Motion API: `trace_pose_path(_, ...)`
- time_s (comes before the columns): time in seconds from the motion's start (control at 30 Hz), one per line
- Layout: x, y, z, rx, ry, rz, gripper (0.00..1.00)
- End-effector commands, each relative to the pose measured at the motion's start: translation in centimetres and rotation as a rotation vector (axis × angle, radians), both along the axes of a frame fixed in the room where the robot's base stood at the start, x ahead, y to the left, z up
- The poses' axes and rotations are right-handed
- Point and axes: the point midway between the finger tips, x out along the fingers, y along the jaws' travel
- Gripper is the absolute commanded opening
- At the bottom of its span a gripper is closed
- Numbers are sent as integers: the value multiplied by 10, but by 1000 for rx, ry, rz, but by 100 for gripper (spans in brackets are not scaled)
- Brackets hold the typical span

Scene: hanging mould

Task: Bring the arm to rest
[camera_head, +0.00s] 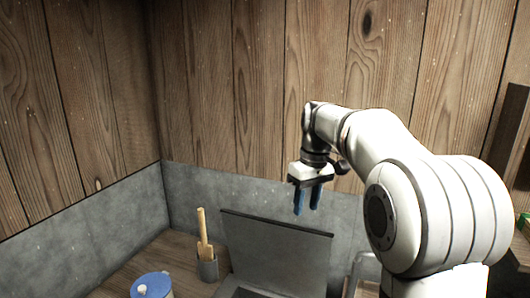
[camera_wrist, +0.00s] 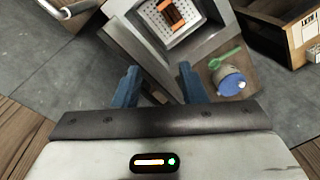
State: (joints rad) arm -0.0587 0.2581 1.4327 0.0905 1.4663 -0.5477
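My gripper (camera_head: 307,211) hangs in front of the wooden wall, above the grey raised panel, with its blue fingers pointing down. In the wrist view my gripper (camera_wrist: 158,72) has its two blue fingers spread apart with nothing between them. The fingers are clear of everything around them. My white arm reaches in from the right, bent downward at the wrist.
Below stands a grey upright panel (camera_head: 285,252). Left of it are a cup (camera_head: 207,269) with a wooden utensil and a blue-lidded pot (camera_head: 152,287). The wrist view shows a perforated white tray (camera_wrist: 191,33) with an orange-brown piece and a wooden box (camera_wrist: 262,32).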

Motion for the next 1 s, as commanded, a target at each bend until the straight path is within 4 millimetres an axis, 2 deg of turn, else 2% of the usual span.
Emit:
trace_pose_path(0.03, -16, -4, -2, -4, -15, -32, 38)
trace_pose_path(0.37, -108, -24, -30, -23, -115, -250, 38)
trace_pose_path(0.57, -167, -34, -61, -25, -176, -376, 38)
trace_pose_path(0.7, -207, -40, -89, -21, -219, -462, 38)
trace_pose_path(0.9, -251, -46, -126, -11, -267, -556, 38)
trace_pose_path(1.0, -263, -47, -138, -8, -281, -583, 38)
